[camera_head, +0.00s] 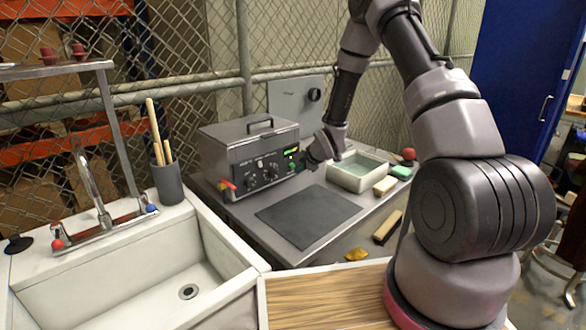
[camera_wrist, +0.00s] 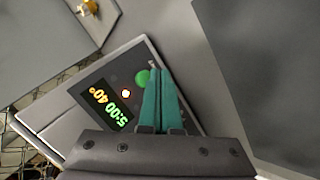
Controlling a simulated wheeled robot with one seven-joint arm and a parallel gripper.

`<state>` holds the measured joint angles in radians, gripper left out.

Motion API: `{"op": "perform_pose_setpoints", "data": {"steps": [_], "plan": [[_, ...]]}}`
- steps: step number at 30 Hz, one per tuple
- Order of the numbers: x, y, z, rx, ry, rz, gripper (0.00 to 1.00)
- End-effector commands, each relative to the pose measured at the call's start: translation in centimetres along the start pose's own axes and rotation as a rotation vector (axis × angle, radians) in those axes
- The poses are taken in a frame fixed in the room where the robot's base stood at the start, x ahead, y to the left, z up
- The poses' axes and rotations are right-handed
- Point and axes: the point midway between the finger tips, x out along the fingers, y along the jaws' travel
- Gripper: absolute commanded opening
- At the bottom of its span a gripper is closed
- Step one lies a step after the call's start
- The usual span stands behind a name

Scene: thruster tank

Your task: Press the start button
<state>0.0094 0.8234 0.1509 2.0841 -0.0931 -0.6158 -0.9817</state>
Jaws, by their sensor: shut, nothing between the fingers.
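The metal tank unit (camera_head: 225,150) stands on the steel bench, its lidded top shut and its control panel facing front. The panel carries dark knobs and a lit display (camera_head: 291,150) near its right end. In the wrist view the display (camera_wrist: 112,103) reads 5:00 and 40°, with a small lit white spot beside it. A round green button (camera_wrist: 142,77), probably the start button, is just left of my fingertips. My gripper (camera_wrist: 158,72) is shut and empty, its teal fingers at the panel; I cannot tell if they touch it. The head view shows my gripper (camera_head: 304,161) at the panel's right end.
A dark mat (camera_head: 307,215) lies in front of the unit. A pale basin of liquid (camera_head: 357,171) stands to the right, with a sponge (camera_head: 385,186) and a green block (camera_head: 401,172) beside it. A sink (camera_head: 130,285) is at the left. A red-handled valve (camera_head: 228,185) sticks out at the unit's lower left.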

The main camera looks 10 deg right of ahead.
Motion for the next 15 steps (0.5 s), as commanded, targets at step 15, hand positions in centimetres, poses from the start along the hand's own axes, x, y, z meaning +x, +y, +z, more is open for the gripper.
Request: {"op": "perform_pose_setpoints", "data": {"steps": [15], "plan": [[0.57,0.43,-0.46,0.0,0.0,0.0,0.0]]}}
